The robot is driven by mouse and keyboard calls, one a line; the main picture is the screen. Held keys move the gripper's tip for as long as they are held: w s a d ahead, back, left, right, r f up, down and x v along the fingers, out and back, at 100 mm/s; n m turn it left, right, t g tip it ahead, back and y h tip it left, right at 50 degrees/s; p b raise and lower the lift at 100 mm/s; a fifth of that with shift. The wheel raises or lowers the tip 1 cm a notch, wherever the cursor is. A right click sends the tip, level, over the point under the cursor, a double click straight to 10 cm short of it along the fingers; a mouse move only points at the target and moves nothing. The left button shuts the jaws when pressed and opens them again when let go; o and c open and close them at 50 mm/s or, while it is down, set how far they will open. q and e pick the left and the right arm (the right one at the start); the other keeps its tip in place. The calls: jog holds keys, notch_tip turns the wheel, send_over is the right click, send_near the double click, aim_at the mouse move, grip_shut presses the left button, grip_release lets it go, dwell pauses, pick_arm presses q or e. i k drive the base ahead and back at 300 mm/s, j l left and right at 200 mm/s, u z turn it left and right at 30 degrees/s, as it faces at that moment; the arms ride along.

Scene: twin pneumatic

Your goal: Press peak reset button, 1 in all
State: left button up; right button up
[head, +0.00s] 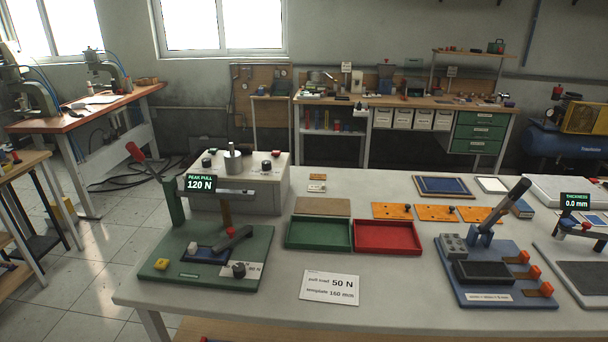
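A pull tester with a green base plate (180,283) stands at the front left of the table. Its display (201,184) reads "PEAK PULL 120 N". A red-tipped lever (134,151) leans out at its upper left. I cannot tell which of these is the peak reset button. Neither of my grippers is in view.
A grey box (270,200) stands behind the tester. A green tray (318,249) and a red tray (387,252) lie mid-table. A card (330,287) reads "pull load 50 N, template 160 mm". A blue fixture (500,293) with a tilted handle stands at right.

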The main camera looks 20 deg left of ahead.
aim_at(162, 263)
jog(key=u, duration=1.2)
